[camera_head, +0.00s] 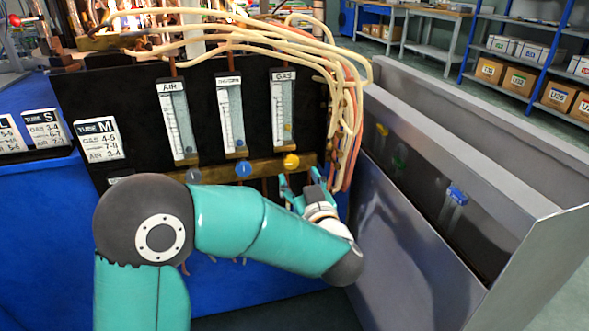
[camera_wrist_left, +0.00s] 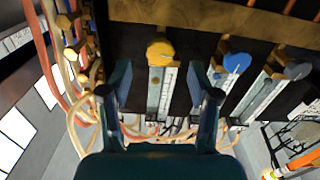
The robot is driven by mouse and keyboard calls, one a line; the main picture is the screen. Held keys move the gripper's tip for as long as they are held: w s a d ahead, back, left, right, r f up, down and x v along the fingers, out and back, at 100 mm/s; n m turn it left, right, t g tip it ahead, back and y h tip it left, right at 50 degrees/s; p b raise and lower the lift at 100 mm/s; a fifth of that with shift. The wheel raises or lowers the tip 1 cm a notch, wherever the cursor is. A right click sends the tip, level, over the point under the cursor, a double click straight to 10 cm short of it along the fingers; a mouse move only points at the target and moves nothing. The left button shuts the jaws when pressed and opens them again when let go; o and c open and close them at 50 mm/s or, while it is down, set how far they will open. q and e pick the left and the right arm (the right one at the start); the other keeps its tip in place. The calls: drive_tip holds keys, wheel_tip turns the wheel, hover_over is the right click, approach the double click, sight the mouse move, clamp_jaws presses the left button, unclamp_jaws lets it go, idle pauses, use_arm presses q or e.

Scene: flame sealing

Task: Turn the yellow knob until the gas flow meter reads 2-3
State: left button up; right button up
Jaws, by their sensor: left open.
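The yellow knob (camera_head: 291,161) sits on the brass bar below the gas flow meter (camera_head: 283,110), a clear tube with a white scale labelled GAS. The float looks low in the tube, but its reading is too small to tell. My left gripper (camera_head: 303,180) is just below the knob, fingers pointing up at the panel. In the left wrist view my left gripper (camera_wrist_left: 160,75) is open and empty. The yellow knob (camera_wrist_left: 160,52) shows between and just beyond the two fingertips, with no clear contact. My right gripper is not in view.
A blue knob (camera_head: 243,169) and a grey knob (camera_head: 193,176) sit left of the yellow one, under the middle and AIR meters. Pale hoses (camera_head: 352,120) hang close on the right. A grey metal bin (camera_head: 420,235) stands further right. Tube setting cards (camera_head: 98,139) are at left.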

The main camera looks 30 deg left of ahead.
use_arm(q)
drive_tip(key=v, duration=0.5)
drive_tip(key=shift+s+d, duration=0.15)
